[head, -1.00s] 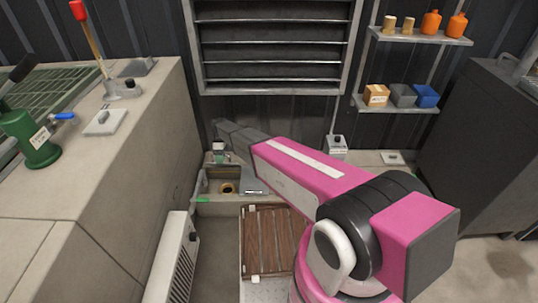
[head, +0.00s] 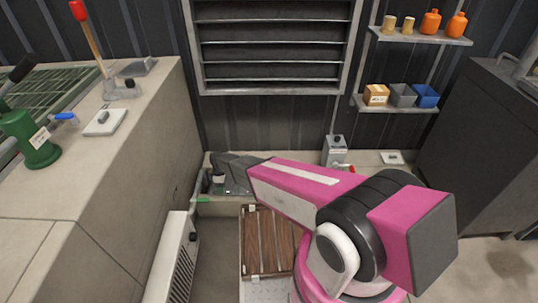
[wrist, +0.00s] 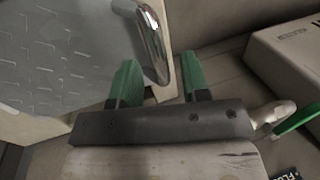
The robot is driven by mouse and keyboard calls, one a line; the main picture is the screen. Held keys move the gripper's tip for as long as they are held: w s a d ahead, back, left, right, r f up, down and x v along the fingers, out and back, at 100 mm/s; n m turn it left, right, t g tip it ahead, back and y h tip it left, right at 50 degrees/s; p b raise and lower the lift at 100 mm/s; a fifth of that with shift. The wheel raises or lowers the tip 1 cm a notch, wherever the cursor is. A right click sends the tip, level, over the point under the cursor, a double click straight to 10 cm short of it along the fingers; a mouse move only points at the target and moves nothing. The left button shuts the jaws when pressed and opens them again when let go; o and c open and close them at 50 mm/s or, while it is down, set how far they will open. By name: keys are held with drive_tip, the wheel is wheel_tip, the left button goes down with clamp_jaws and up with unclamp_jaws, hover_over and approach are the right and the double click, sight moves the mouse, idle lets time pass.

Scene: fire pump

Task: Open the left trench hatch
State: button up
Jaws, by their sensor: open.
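In the wrist view, a grey diamond-plate hatch panel (wrist: 65,55) fills the upper left. A shiny curved metal handle (wrist: 153,42) stands near its right edge. My gripper (wrist: 159,82) is open, its two green fingers apart. The handle's lower end shows between the fingertips; I cannot tell whether any finger touches it. The gap between the fingers holds nothing gripped. In the head view, my pink arm reaches left over the low ledge by the back wall, and its dark wrist hides much of that area. The fingers cannot be made out there, and the hatch is not clearly visible.
A green lever (wrist: 297,118) and a pale box (wrist: 292,50) lie right of the fingers. In the head view, a wooden slatted panel (head: 266,240) lies in front of the ledge. A white grille unit (head: 174,258) and a concrete block (head: 135,150) stand left.

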drive_tip(key=shift+s+f, duration=0.2)
drive_tip(key=shift+f, duration=0.35)
drive_tip(key=s+d+v, duration=0.1)
drive_tip(key=v, duration=1)
drive_tip(key=s+d+r+m+t, duration=0.1)
drive_tip(key=s+d+r+m, duration=0.1)
drive_tip(key=d+r+m, duration=0.3)
drive_tip(key=s+d+r+m+t, duration=0.1)
drive_tip(key=s+d+r+m, duration=0.2)
drive_tip(key=d+r, duration=0.8)
drive_tip(key=d+m, duration=0.2)
drive_tip(key=d, duration=0.5)
drive_tip(key=shift+d+m, duration=0.4)
drive_tip(key=shift+r, duration=0.1)
